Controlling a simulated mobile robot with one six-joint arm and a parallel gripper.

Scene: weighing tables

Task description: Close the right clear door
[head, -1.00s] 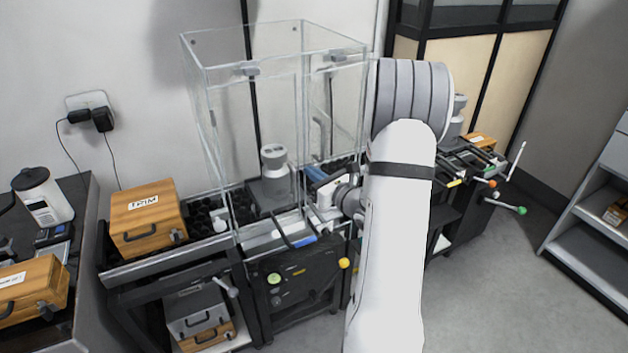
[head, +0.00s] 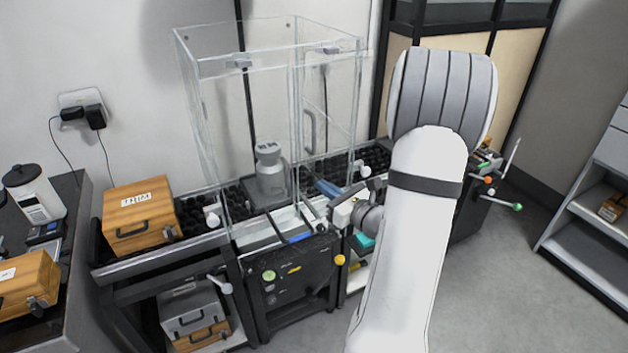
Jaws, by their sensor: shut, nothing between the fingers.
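The clear enclosure (head: 215,120) stands on the weighing table, with thin see-through panels. Its right clear door (head: 340,110) is at the right side; a pale upright handle (head: 310,131) shows through or on the panels there. How far the door stands open is hard to tell through the overlapping clear edges. My gripper (head: 337,208) is shut and empty, low by the enclosure's front right corner. My wrist partly hides it, and I cannot tell whether it touches the door.
A grey device (head: 269,175) stands inside the enclosure. A wooden box (head: 140,215) is to its left. A black panel with a yellow knob (head: 340,260) is below. More equipment and coloured knobs (head: 517,206) are at right. The floor (head: 500,290) in front right is clear.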

